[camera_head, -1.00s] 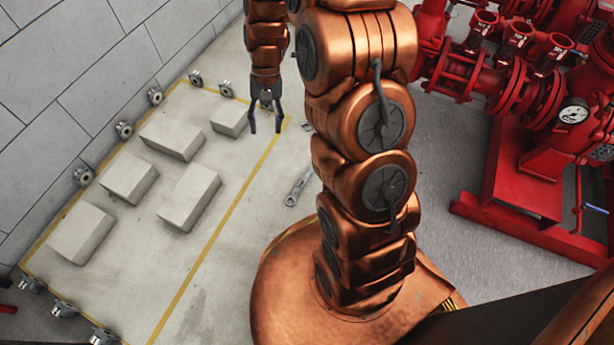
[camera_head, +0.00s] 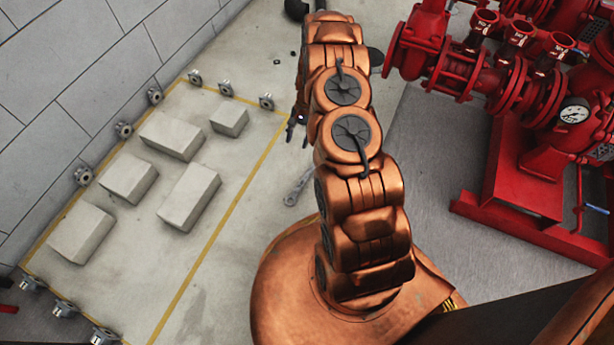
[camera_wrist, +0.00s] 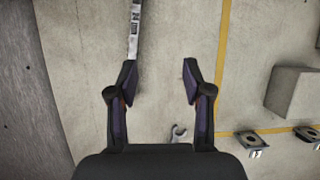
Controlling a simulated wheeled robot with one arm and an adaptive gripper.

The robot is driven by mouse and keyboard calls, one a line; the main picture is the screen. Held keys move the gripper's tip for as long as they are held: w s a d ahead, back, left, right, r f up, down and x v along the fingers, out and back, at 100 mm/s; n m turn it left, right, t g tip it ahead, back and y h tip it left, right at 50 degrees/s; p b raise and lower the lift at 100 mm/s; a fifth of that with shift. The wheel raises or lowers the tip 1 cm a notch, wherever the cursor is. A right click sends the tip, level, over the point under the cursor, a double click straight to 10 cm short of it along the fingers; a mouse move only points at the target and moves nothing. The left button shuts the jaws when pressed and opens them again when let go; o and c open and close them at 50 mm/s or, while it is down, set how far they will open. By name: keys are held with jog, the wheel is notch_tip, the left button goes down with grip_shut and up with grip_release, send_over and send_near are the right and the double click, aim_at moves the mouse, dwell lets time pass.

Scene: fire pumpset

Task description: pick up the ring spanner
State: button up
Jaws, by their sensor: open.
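A grey metal spanner (camera_head: 298,188) lies on the floor just left of my arm's base in the head view, partly covered by my arm. In the wrist view a grey bar with dark marks (camera_wrist: 135,28), apparently its shaft, runs off the top edge beyond the left fingertip. My gripper (camera_wrist: 158,70) is open and empty, its two fingers apart over bare floor. In the head view my gripper (camera_head: 297,128) is partly hidden behind my arm, just beyond the spanner.
Several pale blocks (camera_head: 188,197) and metal flanges (camera_head: 266,102) lie around the yellow-lined area (camera_head: 210,255) to the left. A red pumpset (camera_head: 520,170) stands at the right. A grey block wall (camera_head: 90,80) is at the left. The floor around the spanner is clear.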

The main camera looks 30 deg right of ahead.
jog(key=m, duration=0.2)
send_near(306, 179)
jog(key=w+d, duration=0.1)
jog(key=w+d+f, duration=0.1)
jog(key=shift+w+d+f, duration=0.15)
jog(key=shift+d+f, duration=0.1)
jog(key=shift+d, duration=0.05)
jog(key=shift+s+d+b+x, duration=0.1)
jog(key=shift+b+x, duration=0.8)
jog(key=shift+x, duration=1.05)
jog(key=shift+s+d+b+x, duration=0.15)
jog(key=shift+b+x, duration=0.7)
jog(key=shift+x, duration=1.05)
jog(key=shift+a, duration=0.1)
jog(key=shift+c, duration=0.4)
grip_shut()
